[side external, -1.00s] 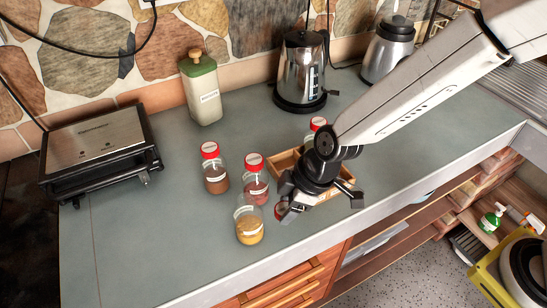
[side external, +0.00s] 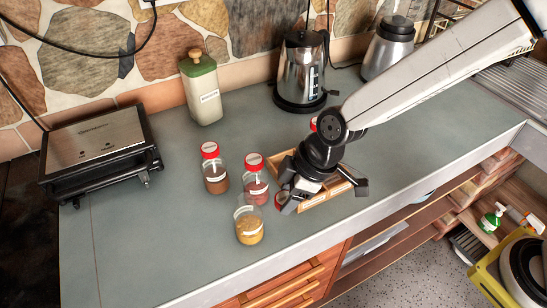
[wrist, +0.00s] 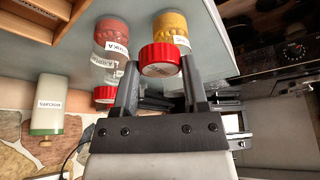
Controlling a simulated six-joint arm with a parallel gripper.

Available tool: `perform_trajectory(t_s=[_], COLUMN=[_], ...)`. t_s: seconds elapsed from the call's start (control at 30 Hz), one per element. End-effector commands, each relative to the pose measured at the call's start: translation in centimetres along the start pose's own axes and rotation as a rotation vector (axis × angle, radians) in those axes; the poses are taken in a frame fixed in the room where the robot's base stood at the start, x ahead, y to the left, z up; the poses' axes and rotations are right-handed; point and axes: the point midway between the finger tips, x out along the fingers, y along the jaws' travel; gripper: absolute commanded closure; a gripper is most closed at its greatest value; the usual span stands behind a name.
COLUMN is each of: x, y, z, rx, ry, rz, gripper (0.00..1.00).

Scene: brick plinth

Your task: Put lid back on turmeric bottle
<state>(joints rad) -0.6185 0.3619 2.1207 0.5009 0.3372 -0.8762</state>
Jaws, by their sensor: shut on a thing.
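The turmeric bottle (side external: 249,229) is a clear jar of yellow powder. It stands upright without a lid near the counter's front edge. In the wrist view it shows upside down at the top (wrist: 172,24). My gripper (side external: 287,202) is to the right of the bottle in the side view. It is shut on a red lid (wrist: 159,60), which sits between the two black fingers in the wrist view. The lid also shows in the side view (side external: 281,198), partly hidden by a finger. The lid is apart from the bottle in the side view.
A red-lidded paprika jar (side external: 255,184) stands close behind the turmeric bottle, with another red-lidded jar (side external: 215,172) to its left. A wooden tray (side external: 323,201) lies under my gripper. A green-topped container (side external: 202,92), kettle (side external: 302,75) and grill (side external: 100,150) stand farther back. The counter's left front is clear.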

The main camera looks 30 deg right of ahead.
Motion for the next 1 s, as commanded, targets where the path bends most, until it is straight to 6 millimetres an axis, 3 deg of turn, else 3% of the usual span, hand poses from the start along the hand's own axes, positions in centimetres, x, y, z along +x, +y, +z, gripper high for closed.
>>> perform_trajectory(t_s=[0.27, 0.7, 1.0], x=[-0.4, -4.5, -6.1], y=[-0.1, -1.0, -1.2], z=[-1.1, -8.2, -10.1], rx=[-0.009, -0.063, -0.073], ry=[0.005, 0.009, -0.001], rz=[-0.008, -0.032, -0.027], gripper=[0.97, 0.97, 0.97])
